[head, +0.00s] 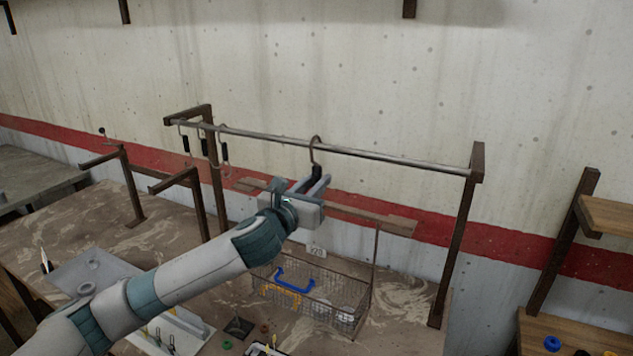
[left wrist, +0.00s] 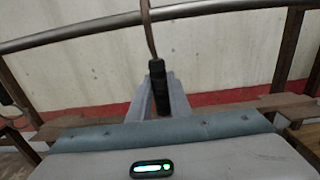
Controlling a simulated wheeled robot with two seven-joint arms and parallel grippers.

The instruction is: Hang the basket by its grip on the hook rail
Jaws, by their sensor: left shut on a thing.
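My left gripper (head: 316,186) is shut on a black grip (left wrist: 159,88) with a curved metal hook (head: 315,146) above it. The hook's bend is at the metal rail (head: 400,160); I cannot tell whether it rests on it. In the left wrist view the stem crosses in front of the rail (left wrist: 200,9), and the hook's top is out of frame. A brown bar (head: 385,221) runs behind the gripper, and a thin rod drops from it to the wire basket (head: 364,300). The basket holds a blue handle and other items. Whether it touches the table is unclear. My right gripper is out of view.
Several black-gripped hooks (head: 224,152) hang at the rail's left end. Brown posts (head: 460,235) carry the rail above a worn table (head: 405,300). A tray (head: 95,268) and small parts lie in front. A shelf unit (head: 562,235) stands at right.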

